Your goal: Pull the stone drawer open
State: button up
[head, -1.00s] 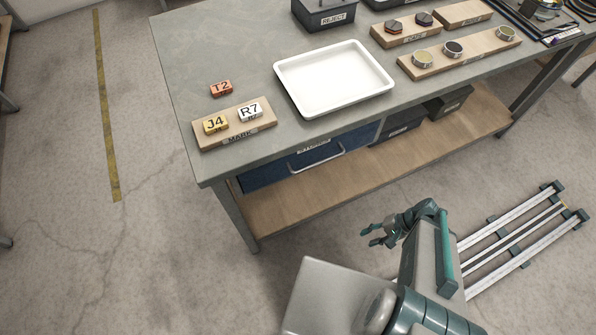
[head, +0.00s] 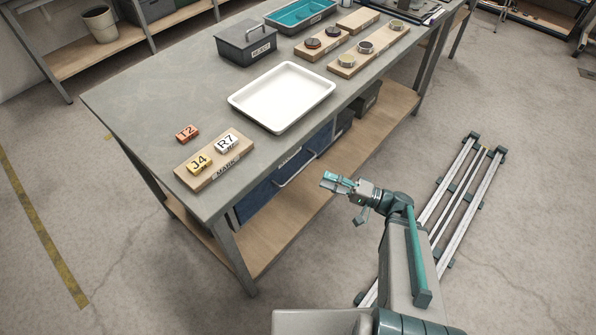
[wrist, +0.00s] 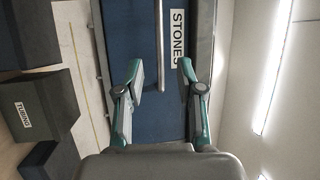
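The stone drawer (head: 256,204) has a dark blue front under the workbench top and looks shut. Its pale bar handle (head: 297,172) runs along the front. My gripper (head: 338,183) is in front of the drawer, to the right of the handle in the head view. In the wrist view my gripper (wrist: 161,72) is open and empty, its fingers on either side of the handle's line; I cannot tell the remaining gap.
The workbench top (head: 150,115) overhangs the drawer. It bears a white tray (head: 282,97), a MARK board (head: 213,167) with tiles and a REJECT box (head: 246,42). A wooden lower shelf (head: 300,210) runs below.

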aim_at(300, 170)
jog(key=p+x, duration=0.2)
jog(key=x, duration=0.7)
jog(key=shift+a, duration=0.3)
grip_shut()
